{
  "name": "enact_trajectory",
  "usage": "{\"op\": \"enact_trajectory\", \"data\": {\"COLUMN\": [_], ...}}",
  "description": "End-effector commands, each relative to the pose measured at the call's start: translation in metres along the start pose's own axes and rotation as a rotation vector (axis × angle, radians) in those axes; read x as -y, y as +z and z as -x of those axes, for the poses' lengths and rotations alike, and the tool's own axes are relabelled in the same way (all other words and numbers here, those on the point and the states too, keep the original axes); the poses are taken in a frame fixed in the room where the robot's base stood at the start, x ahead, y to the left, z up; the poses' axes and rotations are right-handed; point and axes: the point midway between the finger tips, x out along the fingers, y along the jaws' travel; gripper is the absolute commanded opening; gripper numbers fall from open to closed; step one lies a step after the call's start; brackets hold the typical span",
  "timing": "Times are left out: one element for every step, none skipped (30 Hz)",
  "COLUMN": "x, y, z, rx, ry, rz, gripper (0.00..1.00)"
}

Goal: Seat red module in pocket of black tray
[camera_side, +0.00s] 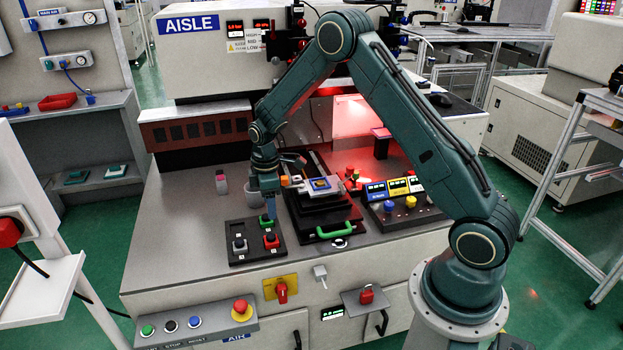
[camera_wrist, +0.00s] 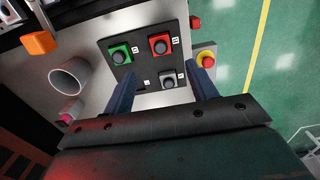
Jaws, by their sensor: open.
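The black tray (camera_side: 253,254) lies near the front of the bench and shows in the wrist view (camera_wrist: 137,71). A red module (camera_side: 271,240) with a dark round knob stands at its front right in the side view, and at upper right in the wrist view (camera_wrist: 160,45). I cannot tell how deep it sits. A green module (camera_wrist: 120,54) and a grey module (camera_wrist: 170,79) stand in the tray too. The lower-left place in the wrist view looks empty. My gripper (camera_wrist: 161,78) is open and empty, above the tray; in the side view its fingers (camera_side: 268,207) hide part of the green module.
A black fixture with a green handle (camera_side: 336,231) is close on the tray's right. A button panel (camera_side: 405,205) lies beyond.

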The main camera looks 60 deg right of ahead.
Motion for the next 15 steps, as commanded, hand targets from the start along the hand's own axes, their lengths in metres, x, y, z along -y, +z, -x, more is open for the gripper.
{"op": "enact_trajectory", "data": {"x": [0.000, 0.001, 0.001, 0.002, 0.003, 0.004, 0.006, 0.007, 0.010, 0.012, 0.015, 0.018, 0.021, 0.025, 0.029], "y": [0.000, 0.000, -0.001, -0.001, -0.001, -0.001, -0.001, -0.001, -0.001, -0.001, -0.001, -0.001, -0.001, 0.000, 0.001], "z": [0.002, 0.004, 0.006, 0.009, 0.013, 0.019, 0.023, 0.029, 0.037, 0.044, 0.051, 0.062, 0.070, 0.078, 0.089], "rx": [-0.001, -0.002, -0.003, -0.005, -0.007, -0.010, -0.012, -0.015, -0.019, -0.024, -0.028, -0.034, -0.040, -0.045, -0.053], "ry": [0.002, 0.003, 0.005, 0.007, 0.010, 0.015, 0.018, 0.021, 0.027, 0.033, 0.038, 0.045, 0.052, 0.057, 0.066], "rz": [-0.001, -0.003, -0.007, -0.010, -0.015, -0.022, -0.028, -0.035, -0.047, -0.055, -0.066, -0.079, -0.091, -0.103, -0.121], "gripper": [0.57, 0.57, 0.57, 0.57, 0.57, 0.57, 0.57, 0.57, 0.57, 0.57, 0.57, 0.57, 0.57, 0.57, 0.57]}}
